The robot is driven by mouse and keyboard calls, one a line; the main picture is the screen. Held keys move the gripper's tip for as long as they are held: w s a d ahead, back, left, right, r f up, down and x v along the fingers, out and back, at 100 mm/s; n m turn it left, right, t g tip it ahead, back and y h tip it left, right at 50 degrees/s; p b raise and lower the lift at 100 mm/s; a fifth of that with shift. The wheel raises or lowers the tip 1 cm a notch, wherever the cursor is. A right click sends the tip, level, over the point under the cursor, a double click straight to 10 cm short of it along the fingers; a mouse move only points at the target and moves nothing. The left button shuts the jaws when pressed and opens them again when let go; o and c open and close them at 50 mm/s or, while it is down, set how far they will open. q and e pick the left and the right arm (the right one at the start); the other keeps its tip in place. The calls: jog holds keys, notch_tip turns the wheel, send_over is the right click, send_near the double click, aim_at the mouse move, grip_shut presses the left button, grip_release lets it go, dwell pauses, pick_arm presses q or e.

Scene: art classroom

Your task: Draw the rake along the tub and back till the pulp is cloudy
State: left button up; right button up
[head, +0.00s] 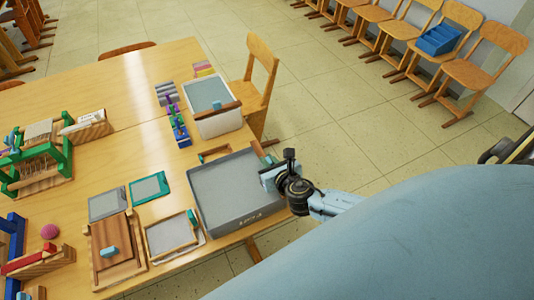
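A grey tub (251,214) with a label on its near wall stands at the table's right edge; its inside is flat grey, and I cannot tell how cloudy it is. My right gripper (268,178) is at the tub's right rim; its fingers are too small and turned to show whether they are open or shut. A short wooden bar (258,149) shows at the tub's far right corner, possibly part of the rake. A wooden piece (213,153) lies behind the far rim. My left gripper is out of view.
A white tub (217,124) with a wooden bar across it stands farther back. A chair (257,82) stands beyond the table's edge.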

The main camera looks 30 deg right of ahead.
jog(key=o, duration=0.5)
jog(key=shift+d, duration=0.35)
jog(key=shift+c, duration=0.2)
jog(key=shift+a, duration=0.1)
jog(key=shift+s+r, duration=0.15)
jog(key=shift+s, duration=0.35)
jog(key=p+v, duration=0.1)
jog(key=v, duration=1.1)
jog(key=shift+s+r, duration=0.1)
jog(key=shift+s, duration=0.05)
